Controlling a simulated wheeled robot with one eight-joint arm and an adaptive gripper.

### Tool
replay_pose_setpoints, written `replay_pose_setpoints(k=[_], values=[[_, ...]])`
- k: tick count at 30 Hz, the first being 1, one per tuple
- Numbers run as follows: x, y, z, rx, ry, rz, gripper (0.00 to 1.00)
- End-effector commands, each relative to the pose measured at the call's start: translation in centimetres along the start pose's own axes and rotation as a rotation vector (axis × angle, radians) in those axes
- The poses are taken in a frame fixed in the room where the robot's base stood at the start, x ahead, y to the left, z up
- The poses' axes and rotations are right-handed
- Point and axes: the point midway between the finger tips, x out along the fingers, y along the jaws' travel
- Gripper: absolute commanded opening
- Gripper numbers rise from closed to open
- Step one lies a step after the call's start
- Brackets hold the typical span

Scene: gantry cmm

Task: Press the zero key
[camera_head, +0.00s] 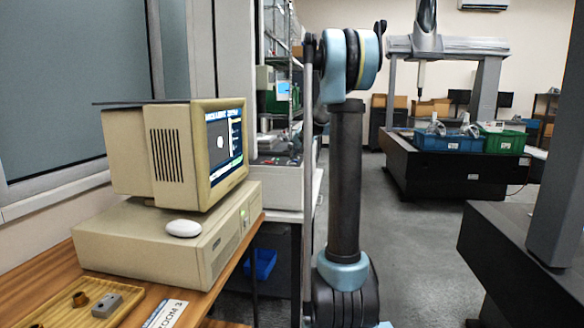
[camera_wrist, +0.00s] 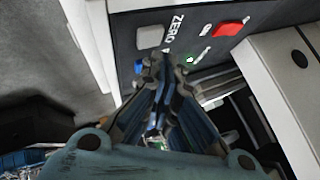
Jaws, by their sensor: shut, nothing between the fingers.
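In the wrist view, a pale grey square key (camera_wrist: 150,37) sits on a dark control panel (camera_wrist: 185,18), beside the printed word ZERO. My gripper (camera_wrist: 163,66) is shut and empty. Its fingertips lie just below the key in the picture, over the lower part of the panel. The key and the gripper's fingers cannot be made out in the head view, where my arm stands upright in the middle.
In the head view, a beige computer (camera_head: 175,155) stands on a wooden desk (camera_head: 205,297) at left. A dark machine base (camera_head: 445,170) stands at right, with floor between.

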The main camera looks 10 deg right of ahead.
Motion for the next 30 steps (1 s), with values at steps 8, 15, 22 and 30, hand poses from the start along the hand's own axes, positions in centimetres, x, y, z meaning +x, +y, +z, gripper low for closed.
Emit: replay_pose_setpoints(k=[8,15,22,30], values=[[0.03,0.02,0.03,0.0,0.0,0.0,0.0],[0.33,0.34,0.39,0.0,0.0,0.0,0.0],[0.38,0.39,0.46,0.0,0.0,0.0,0.0],[0.43,0.42,0.5,0.0,0.0,0.0,0.0]])
